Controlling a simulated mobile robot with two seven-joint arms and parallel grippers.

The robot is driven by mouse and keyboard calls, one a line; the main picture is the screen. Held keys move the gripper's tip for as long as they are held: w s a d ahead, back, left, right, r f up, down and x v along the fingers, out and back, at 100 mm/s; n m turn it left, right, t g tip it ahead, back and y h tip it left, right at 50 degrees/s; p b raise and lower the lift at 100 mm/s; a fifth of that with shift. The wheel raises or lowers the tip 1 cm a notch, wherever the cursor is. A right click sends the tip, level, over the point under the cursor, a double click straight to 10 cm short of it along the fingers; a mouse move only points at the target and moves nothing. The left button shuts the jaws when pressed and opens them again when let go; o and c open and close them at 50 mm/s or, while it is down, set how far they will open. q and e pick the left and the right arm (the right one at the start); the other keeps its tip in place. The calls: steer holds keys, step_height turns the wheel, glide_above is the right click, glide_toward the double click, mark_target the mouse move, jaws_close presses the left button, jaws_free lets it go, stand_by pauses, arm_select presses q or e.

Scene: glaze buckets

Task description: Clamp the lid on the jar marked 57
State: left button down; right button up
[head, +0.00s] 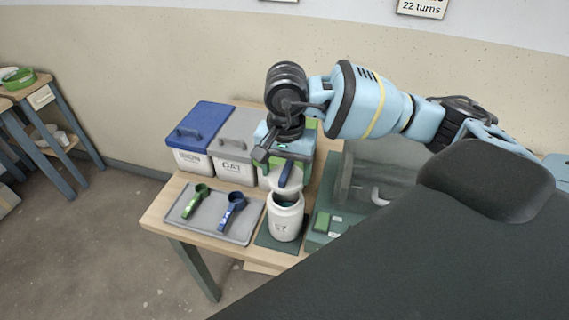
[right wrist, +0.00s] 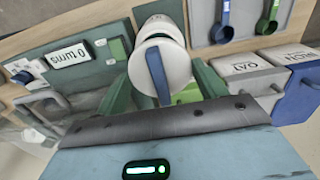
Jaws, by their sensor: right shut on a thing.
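The white jar marked 57 (head: 284,224) stands upright on a dark green mat near the table's front edge. Its mouth shows open, with teal inside. My right gripper (head: 285,167) points down behind and above the jar. It is shut on the white lid (head: 283,182), which has a blue lever (head: 286,173). The lid is apart from the rim, above and behind the mouth. In the right wrist view the lid (right wrist: 176,62) and lever (right wrist: 155,72) sit at the gripper, whose fingertips are partly hidden. My left gripper is out of view.
A grey tray (head: 245,232) with a green scoop (head: 195,200) and a blue scoop (head: 233,208) lies left of the jar. Lidded bins (head: 199,130) stand behind.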

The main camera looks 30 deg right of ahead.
mark_target(286, 196)
steer(key=shift+s+f, duration=0.1)
steer(key=shift+f, duration=0.8)
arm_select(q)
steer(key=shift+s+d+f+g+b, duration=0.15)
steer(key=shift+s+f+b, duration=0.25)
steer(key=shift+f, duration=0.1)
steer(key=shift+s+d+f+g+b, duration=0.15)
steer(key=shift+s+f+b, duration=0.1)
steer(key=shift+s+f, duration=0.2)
arm_select(e)
steer(key=shift+f, duration=1.3)
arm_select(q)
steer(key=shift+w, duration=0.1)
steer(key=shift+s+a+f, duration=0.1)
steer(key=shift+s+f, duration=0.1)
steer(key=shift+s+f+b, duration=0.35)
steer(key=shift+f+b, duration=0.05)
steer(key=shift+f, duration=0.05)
arm_select(e)
steer(key=shift+f, duration=0.5)
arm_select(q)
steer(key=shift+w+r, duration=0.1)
